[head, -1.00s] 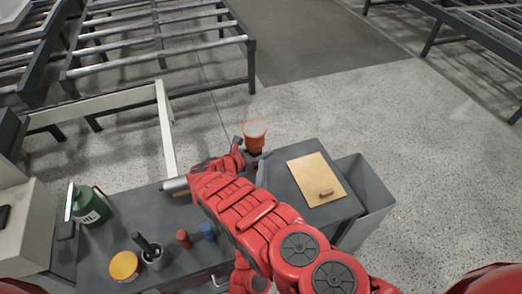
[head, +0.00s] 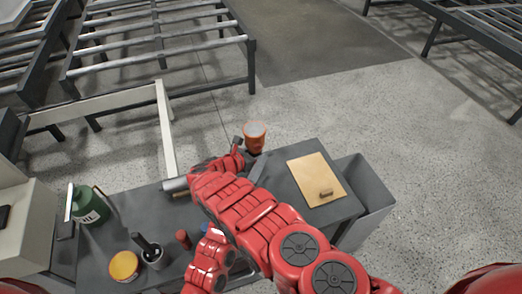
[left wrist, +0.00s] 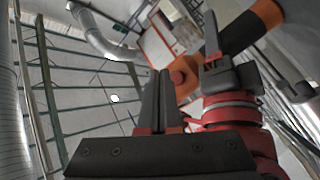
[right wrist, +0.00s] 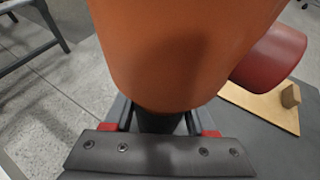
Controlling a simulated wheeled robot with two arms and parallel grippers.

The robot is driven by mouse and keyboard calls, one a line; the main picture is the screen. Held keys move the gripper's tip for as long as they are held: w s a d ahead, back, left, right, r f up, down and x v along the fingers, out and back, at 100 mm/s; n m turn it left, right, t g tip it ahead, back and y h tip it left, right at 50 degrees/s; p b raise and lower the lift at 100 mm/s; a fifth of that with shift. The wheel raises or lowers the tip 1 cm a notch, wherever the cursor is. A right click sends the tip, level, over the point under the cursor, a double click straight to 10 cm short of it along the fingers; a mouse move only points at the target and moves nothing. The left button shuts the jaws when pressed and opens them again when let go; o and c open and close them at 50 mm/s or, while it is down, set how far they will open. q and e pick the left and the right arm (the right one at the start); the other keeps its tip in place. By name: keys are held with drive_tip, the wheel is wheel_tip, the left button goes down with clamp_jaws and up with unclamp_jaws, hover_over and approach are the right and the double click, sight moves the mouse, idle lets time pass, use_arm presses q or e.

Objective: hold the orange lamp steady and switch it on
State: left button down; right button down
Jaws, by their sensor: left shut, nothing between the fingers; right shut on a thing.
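The orange lamp (head: 255,138) is upright at the far edge of the dark worktop, its pale round top facing up. My right gripper (right wrist: 158,122) is shut on the lamp's dark lower part, below the large orange body (right wrist: 185,45). A rounded red piece (right wrist: 272,55) shows beside that body; I cannot tell whether it is the switch. My left gripper (left wrist: 160,75) is shut and empty, its tips close to an orange part with a red knob (left wrist: 178,77) in the left wrist view; contact is unclear. In the head view my right arm hides the left gripper.
On the worktop (head: 105,240) stand a green can (head: 90,208), an orange-topped tin (head: 124,266), a dark cup with a handle (head: 150,252) and a red item (head: 184,239). A tan board (head: 316,180) lies at right, beside a grey bin (head: 372,195).

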use_arm(q)
drive_tip(key=shift+w+a, duration=0.25)
drive_tip(key=shift+w, duration=0.65)
idle(1.4)
drive_tip(key=shift+w+a, duration=0.1)
drive_tip(key=shift+w, duration=0.4)
idle(0.4)
drive_tip(key=shift+s, duration=0.55)
drive_tip(key=shift+s, duration=0.1)
